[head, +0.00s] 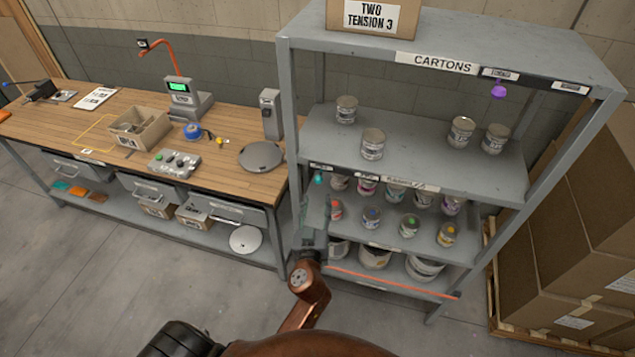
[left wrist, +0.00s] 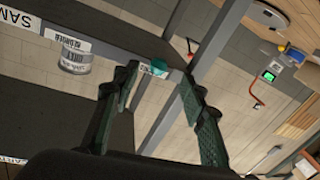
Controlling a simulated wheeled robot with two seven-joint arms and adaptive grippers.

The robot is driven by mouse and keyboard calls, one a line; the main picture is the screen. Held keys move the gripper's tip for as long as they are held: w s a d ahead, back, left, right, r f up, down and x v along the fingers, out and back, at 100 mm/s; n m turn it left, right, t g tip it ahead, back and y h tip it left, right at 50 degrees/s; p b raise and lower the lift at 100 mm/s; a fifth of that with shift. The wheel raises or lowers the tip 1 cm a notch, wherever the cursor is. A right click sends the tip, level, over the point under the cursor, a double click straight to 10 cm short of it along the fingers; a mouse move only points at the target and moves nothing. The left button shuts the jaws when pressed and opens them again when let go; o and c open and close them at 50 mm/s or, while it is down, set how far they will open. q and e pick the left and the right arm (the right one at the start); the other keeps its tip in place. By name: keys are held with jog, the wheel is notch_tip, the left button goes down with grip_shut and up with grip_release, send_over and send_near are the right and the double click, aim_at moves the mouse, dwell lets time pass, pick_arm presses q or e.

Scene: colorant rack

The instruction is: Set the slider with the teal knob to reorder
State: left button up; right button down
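The teal knob (head: 319,180) sits on a slider at the left end of the shelf edge below the middle board. In the left wrist view the teal knob (left wrist: 158,66) shows ahead of my fingertips, in the gap between them, beside a white label. My left gripper (head: 314,212) is just below the knob in the head view, pointing up toward it. In the left wrist view its two green fingers (left wrist: 161,80) are spread apart with nothing held. The slider's label text is too small to read. My right gripper is not in view.
The grey rack (head: 410,150) holds several cans, with tubs on its lowest board. A purple knob (head: 498,90) hangs from the top edge at right. The wooden workbench (head: 215,165) stands to the left. Cardboard boxes (head: 555,250) stand right of the rack.

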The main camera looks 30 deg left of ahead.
aim_at(318, 182)
pick_arm(q)
jog(key=shift+r+p+x, duration=0.2)
jog(key=shift+p+x, duration=0.35)
jog(key=shift+x, duration=1.4)
jog(key=shift+r+p+x, duration=0.2)
jog(key=shift+p+x, duration=0.3)
jog(key=shift+x, duration=1.45)
jog(key=shift+c, duration=0.4)
grip_shut()
